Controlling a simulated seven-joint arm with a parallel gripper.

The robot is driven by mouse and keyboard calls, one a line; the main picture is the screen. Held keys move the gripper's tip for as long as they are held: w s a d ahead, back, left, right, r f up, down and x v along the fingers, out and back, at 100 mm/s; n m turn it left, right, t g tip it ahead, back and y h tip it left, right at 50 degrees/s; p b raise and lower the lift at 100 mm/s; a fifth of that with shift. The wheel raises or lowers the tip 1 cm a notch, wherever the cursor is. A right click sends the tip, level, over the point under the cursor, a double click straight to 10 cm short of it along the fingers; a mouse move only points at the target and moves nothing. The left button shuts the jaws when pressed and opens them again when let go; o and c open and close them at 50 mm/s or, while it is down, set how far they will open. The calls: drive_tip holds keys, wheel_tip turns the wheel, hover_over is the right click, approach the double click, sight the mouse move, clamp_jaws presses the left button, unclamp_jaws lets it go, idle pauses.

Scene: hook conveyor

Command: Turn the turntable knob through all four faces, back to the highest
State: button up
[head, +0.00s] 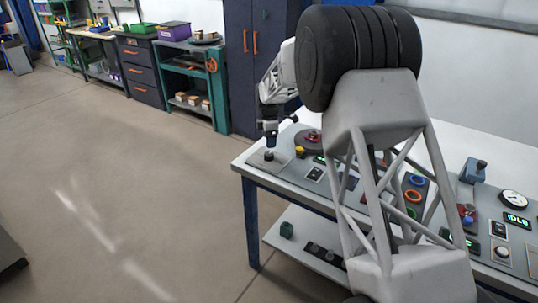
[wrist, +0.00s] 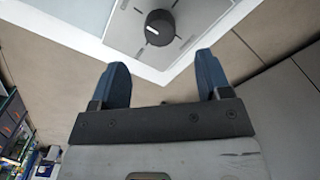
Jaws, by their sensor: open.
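The knob (wrist: 160,28) is round and black with a short white pointer line. It sits on a light grey plate (wrist: 125,22) with dark lines and small marks around it; the marks are too small to read. In the head view the knob (head: 268,156) is at the table's near left corner. My gripper (wrist: 161,58) is open and empty, its two blue fingers apart. The knob lies beyond the fingertips, roughly centred between them, and does not touch them. In the head view my gripper (head: 271,141) is just above the knob. A round turntable (head: 311,139) with a reddish item stands right of it.
The white table (head: 252,172) carries several panels with buttons, coloured rings (head: 416,181), a gauge (head: 512,199) and a green display (head: 515,218). A yellow button (head: 300,151) is close to the knob. Open floor lies left of the table.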

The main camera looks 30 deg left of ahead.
sight(269, 153)
drive_tip(key=shift+f, duration=0.15)
drive_tip(key=shift+f, duration=3.85)
drive_tip(key=shift+c, duration=0.5)
drive_tip(key=c, duration=0.8)
